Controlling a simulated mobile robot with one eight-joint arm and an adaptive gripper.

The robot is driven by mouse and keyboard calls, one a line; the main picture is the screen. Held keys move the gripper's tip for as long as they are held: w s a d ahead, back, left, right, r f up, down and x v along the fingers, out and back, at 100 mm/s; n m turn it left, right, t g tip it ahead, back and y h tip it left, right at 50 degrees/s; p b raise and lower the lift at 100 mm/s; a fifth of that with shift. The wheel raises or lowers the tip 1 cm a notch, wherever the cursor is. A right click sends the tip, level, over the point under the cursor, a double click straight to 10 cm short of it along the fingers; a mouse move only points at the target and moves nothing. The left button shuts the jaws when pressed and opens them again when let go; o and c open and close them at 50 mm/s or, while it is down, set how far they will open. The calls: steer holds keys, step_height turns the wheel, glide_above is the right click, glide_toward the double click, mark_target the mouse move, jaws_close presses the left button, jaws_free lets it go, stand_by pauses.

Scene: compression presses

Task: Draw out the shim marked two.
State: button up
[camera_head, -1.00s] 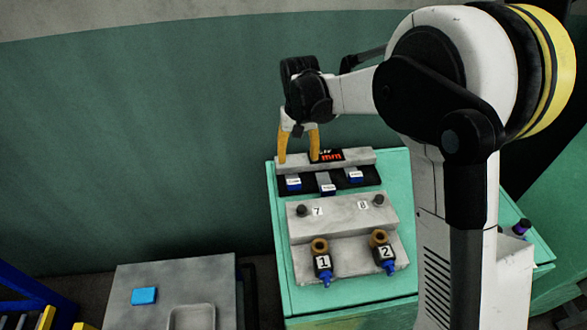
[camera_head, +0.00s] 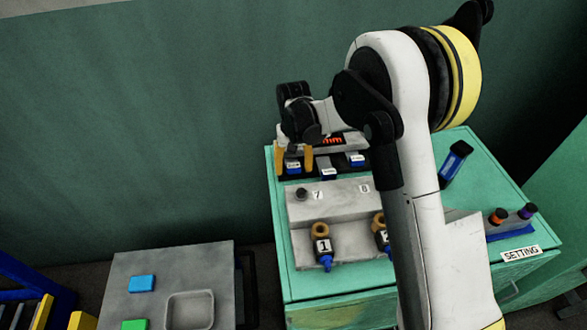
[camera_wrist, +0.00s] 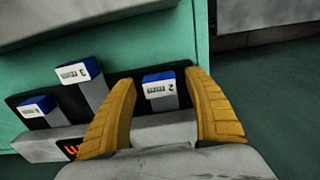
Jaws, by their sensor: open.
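The shim marked two (camera_wrist: 159,92) has a blue end and a white label with a 2. It sits in the black slotted holder in the wrist view and is the left shim (camera_head: 293,166) in the head view. My gripper (camera_wrist: 160,78) is open, with one yellow finger on each side of this shim. Gaps show between shim and fingers, so it is not gripped. In the head view my gripper (camera_head: 293,171) points down over the holder's left end. The shims marked 3 (camera_wrist: 86,80) and 4 (camera_wrist: 40,110) sit beside it; 3 sticks out furthest.
A red-digit display (camera_head: 332,140) lies behind. A grey table (camera_head: 215,262) with a shallow tray (camera_head: 189,294) is at lower left.

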mark_target(296, 178)
jaws_close()
steer(key=shift+s, duration=0.1)
steer(key=s, duration=0.4)
steer(key=shift+s+d, duration=0.15)
steer(key=shift+d, duration=0.15)
jaws_free()
step_height(296, 178, up, 12)
stand_by(0.5)
